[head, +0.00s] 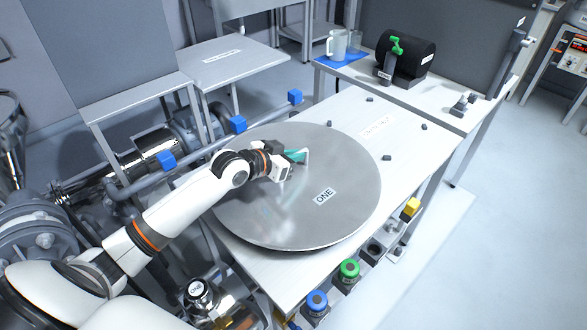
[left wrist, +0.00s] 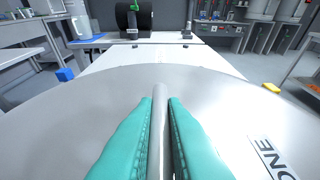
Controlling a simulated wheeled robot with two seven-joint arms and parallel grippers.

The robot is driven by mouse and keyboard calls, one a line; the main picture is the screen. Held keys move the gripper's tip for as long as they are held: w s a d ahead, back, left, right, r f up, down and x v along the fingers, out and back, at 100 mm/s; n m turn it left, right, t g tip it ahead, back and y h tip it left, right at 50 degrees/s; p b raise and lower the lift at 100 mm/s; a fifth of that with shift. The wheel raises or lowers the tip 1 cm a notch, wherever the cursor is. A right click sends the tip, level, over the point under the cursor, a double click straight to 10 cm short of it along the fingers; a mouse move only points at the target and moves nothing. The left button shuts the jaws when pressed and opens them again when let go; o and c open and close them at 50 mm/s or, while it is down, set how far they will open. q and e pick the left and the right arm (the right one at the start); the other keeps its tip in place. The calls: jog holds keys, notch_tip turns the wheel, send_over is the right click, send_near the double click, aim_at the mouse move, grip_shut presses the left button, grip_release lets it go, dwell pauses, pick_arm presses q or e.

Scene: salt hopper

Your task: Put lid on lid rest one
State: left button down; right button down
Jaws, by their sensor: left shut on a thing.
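The lid (head: 345,215) is a large round grey metal disc with a label reading ONE. It is in the middle of the head view and fills the lower left wrist view (left wrist: 60,130). My left gripper (head: 297,157) has teal fingers shut on the lid's upright bar handle (left wrist: 160,110). The lid looks about level over the near part of a long white table. I cannot tell whether it touches anything below, as its underside is hidden. The white tabletop (head: 405,145) beyond has a faint label too small to read, probably the lid rest. My right gripper is not in view.
Small dark pegs (head: 424,127) stand on the white tabletop. A side table behind holds a mug (head: 337,44) and a black drum (head: 405,54). Blue (head: 316,301), green (head: 349,269) and yellow (head: 411,207) knobs line the table's front side. Pipes (head: 150,157) run at left.

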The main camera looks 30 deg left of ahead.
aim_at(305, 165)
pick_arm(q)
jog(key=shift+f, duration=1.85)
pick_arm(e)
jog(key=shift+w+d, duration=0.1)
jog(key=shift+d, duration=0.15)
pick_arm(q)
jog(key=c, duration=1.9)
grip_release()
jog(key=shift+f, duration=0.25)
jog(key=shift+c, duration=0.2)
jog(key=o, duration=0.4)
jog(key=shift+s, duration=0.1)
jog(key=shift+o, duration=0.2)
jog(key=shift+r, duration=0.1)
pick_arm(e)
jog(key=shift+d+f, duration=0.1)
